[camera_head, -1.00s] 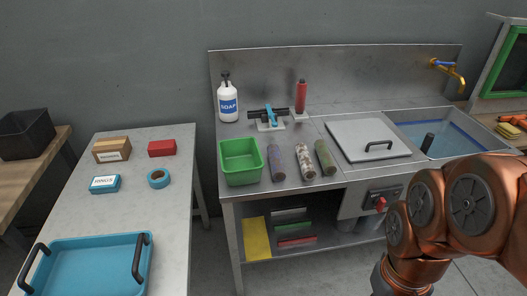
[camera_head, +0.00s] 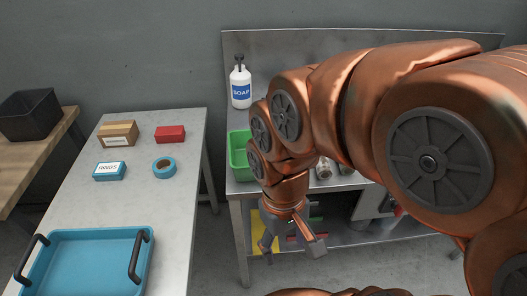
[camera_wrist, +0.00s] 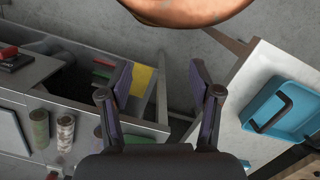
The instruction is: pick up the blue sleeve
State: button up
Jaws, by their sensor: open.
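I cannot tell for sure which thing is the blue sleeve. A short blue ring-shaped piece (camera_head: 155,171) lies on the white table, left of my gripper. A mottled blue-purple cylinder on the steel counter, seen earlier, is now hidden behind my arm in the head view. In the wrist view a speckled cylinder (camera_wrist: 66,132) and a green cylinder (camera_wrist: 39,127) lie left of my gripper. My gripper (camera_head: 292,247) is open and empty, pointing down in front of the counter; its spread fingers also show in the wrist view (camera_wrist: 158,80).
The white table (camera_head: 140,205) holds a blue tray (camera_head: 90,265), a RINGS box (camera_head: 109,172), a cardboard box (camera_head: 118,134) and a red box (camera_head: 171,134). A green bin (camera_head: 239,155) and a soap bottle (camera_head: 240,88) stand on the counter. A floor gap separates table and counter.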

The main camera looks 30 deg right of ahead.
jog(key=shift+o, duration=0.8)
jog(key=w+d+b, duration=0.1)
jog(key=w+d, duration=0.1)
jog(key=w, duration=0.6)
jog(key=shift+w+m+b, duration=0.2)
jog(key=shift+m+b, duration=0.2)
jog(key=w+d+f+m+b, duration=0.1)
jog(key=w+d+f, duration=0.1)
jog(key=w+d, duration=0.4)
jog(key=w+d+f+m+t+b, duration=0.1)
jog(key=w+d+f+m+b, duration=0.1)
jog(key=w+d, duration=0.4)
jog(key=w+d+f+m+b, duration=0.1)
jog(key=w+d+b, duration=0.1)
jog(key=w+d, duration=0.4)
jog(key=shift+w+d+f+t, duration=0.1)
jog(key=shift+w+f+t, duration=0.1)
jog(key=shift+w, duration=0.45)
jog(key=shift+w+d+f+t, duration=0.1)
jog(key=shift+w+f+t, duration=0.1)
jog(key=shift+w, duration=0.4)
jog(key=shift+w+d+f, duration=0.1)
jog(key=shift+d+f, duration=0.1)
jog(key=shift+f, duration=0.2)
jog(key=shift+f+p, duration=0.7)
jog(key=shift+f, duration=2.9)
jog(key=c, duration=1.3)
